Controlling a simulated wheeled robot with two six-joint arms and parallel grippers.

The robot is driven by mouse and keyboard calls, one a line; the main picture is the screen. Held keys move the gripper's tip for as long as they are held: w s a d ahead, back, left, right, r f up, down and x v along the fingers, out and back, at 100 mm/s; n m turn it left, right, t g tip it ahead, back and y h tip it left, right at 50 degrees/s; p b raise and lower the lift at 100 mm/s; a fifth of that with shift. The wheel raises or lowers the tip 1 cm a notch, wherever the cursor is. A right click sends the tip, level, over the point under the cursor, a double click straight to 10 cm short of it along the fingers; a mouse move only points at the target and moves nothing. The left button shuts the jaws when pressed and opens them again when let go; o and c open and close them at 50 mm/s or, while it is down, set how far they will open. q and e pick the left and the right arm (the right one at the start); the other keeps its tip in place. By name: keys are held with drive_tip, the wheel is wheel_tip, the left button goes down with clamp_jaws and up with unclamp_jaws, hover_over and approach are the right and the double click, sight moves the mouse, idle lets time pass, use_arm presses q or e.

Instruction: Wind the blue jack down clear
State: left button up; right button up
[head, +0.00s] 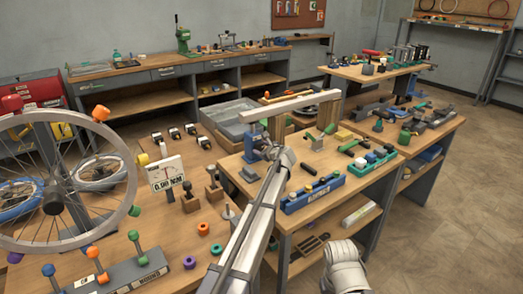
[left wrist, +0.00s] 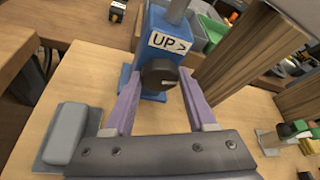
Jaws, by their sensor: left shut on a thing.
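The blue jack (head: 250,146) stands on the middle bench, under the left end of a long pale beam (head: 292,104). In the left wrist view the blue jack (left wrist: 156,28) carries a white "UP >" label (left wrist: 170,42) and a grey ram rising from its top. A round black knob (left wrist: 159,73) sits on its near face. My left gripper (head: 270,153) reaches the jack from the front. In the left wrist view its purple fingers (left wrist: 160,80) are shut on the knob, one on each side. Whether the ram touches the beam is unclear.
A grey block (left wrist: 66,133) lies left of my fingers.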

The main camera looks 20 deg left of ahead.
use_arm(q)
drive_tip(key=shift+n+t, duration=0.3)
drive_tip(key=shift+n, duration=0.3)
drive_tip(key=o, duration=1.4)
drive_tip(key=shift+h, duration=0.3)
drive_tip(key=shift+c, duration=0.2)
drive_tip(key=p+v, duration=0.2)
drive_tip(key=v, duration=0.6)
drive_tip(key=shift+f, duration=0.15)
